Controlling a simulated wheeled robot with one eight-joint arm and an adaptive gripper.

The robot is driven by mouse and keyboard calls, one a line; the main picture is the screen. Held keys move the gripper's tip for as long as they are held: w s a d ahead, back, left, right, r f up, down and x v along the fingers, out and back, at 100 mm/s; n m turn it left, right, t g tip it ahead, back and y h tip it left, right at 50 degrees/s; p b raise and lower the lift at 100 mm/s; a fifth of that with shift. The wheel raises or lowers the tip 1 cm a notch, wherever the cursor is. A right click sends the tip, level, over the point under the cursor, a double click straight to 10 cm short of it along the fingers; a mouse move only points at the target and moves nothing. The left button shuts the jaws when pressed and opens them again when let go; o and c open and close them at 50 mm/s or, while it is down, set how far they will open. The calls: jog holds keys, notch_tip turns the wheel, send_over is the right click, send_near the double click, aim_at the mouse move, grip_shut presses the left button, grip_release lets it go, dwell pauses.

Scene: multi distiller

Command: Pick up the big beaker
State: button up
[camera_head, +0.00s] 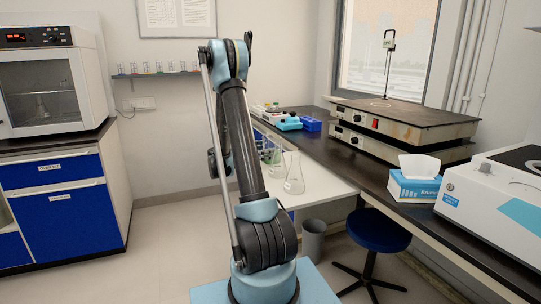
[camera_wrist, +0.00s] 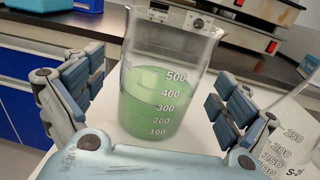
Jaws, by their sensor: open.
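The big beaker (camera_wrist: 160,100) is clear glass with white marks up to 500 and holds green liquid. It stands upright on a white surface (camera_wrist: 205,135) in the middle of the wrist view. My gripper (camera_wrist: 157,97) is open, with one finger to the left of the beaker and one to the right. Gaps show on both sides, and neither finger visibly touches the glass.
A clear flask (camera_wrist: 290,135) with white numbers stands close to my right finger; it also shows in the head view (camera_head: 294,178). The dark bench (camera_head: 375,183) carries hot plates (camera_head: 385,122), a tissue box (camera_head: 414,187) and a white machine. A blue stool (camera_head: 378,230) stands below.

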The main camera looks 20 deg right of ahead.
jog(key=shift+w+d, duration=0.1)
jog(key=shift+d, duration=1.3)
jog(key=c, duration=1.6)
jog(key=shift+o, duration=0.2)
jog(key=shift+r, duration=0.1)
notch_tip(320, 180, up, 10)
jog(key=shift+f, duration=0.2)
